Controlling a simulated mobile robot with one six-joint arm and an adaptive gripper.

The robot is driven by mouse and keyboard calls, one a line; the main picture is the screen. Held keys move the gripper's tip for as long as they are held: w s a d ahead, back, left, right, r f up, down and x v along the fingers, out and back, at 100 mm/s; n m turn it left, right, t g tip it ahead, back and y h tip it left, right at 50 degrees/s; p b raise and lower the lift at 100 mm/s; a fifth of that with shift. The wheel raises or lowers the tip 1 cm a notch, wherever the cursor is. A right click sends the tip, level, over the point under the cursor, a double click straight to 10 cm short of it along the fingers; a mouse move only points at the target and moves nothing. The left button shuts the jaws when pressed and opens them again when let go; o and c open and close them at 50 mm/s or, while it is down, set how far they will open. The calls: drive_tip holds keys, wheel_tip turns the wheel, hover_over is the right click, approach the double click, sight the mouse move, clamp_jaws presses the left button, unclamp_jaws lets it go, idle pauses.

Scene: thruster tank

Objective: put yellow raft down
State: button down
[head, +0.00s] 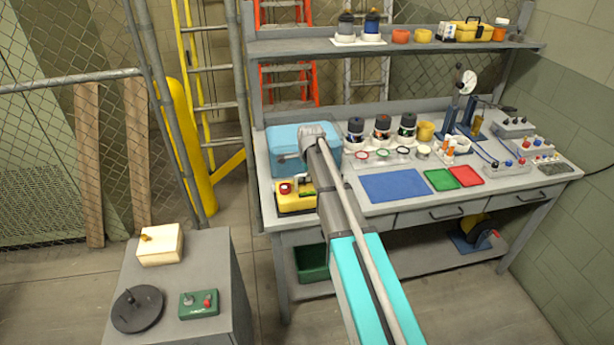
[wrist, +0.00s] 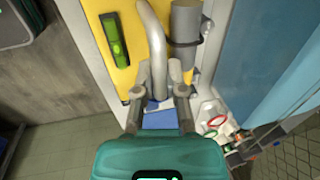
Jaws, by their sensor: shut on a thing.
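The yellow raft (head: 294,203) shows at the left end of the workbench, in front of the blue tank (head: 290,137), partly hidden by my arm. In the wrist view the raft (wrist: 112,75) carries a grey curved handle (wrist: 157,45), a green level vial (wrist: 114,40) and a grey cylinder (wrist: 186,25). My gripper (wrist: 160,92) is shut on the handle. The tank wall (wrist: 265,65) stands to the right of the raft in the wrist view. I cannot tell whether the raft's underside touches the bench top.
The workbench (head: 374,216) has blue, green and red mats (head: 395,186) and several jars and instruments to the right. A grey cabinet (head: 215,262) stands front left with a cream box, a black disc and a green switch box on it. Floor lies between cabinet and bench.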

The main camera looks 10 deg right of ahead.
drive_tip(key=c, duration=0.7)
unclamp_jaws()
drive_tip(key=shift+r, duration=0.15)
drive_tip(key=p+v, duration=1.1)
drive_tip(key=shift+r+p, duration=0.4)
drive_tip(key=shift+s, duration=0.15)
drive_tip(key=shift+s+a+f+n+g, duration=0.15)
drive_tip(key=shift+s+n+g, duration=0.25)
drive_tip(key=shift+s+n, duration=3.4)
drive_tip(key=shift+s+a+n+g, duration=0.35)
drive_tip(key=shift+s+n, duration=1.85)
drive_tip(key=shift+s, duration=3.2)
drive_tip(key=shift+s+a+f+n+g, duration=0.1)
drive_tip(key=shift+s+n+g, duration=0.35)
drive_tip(key=shift+s+n, duration=3.35)
drive_tip(key=shift+s+m, duration=0.75)
drive_tip(key=shift+m, duration=0.05)
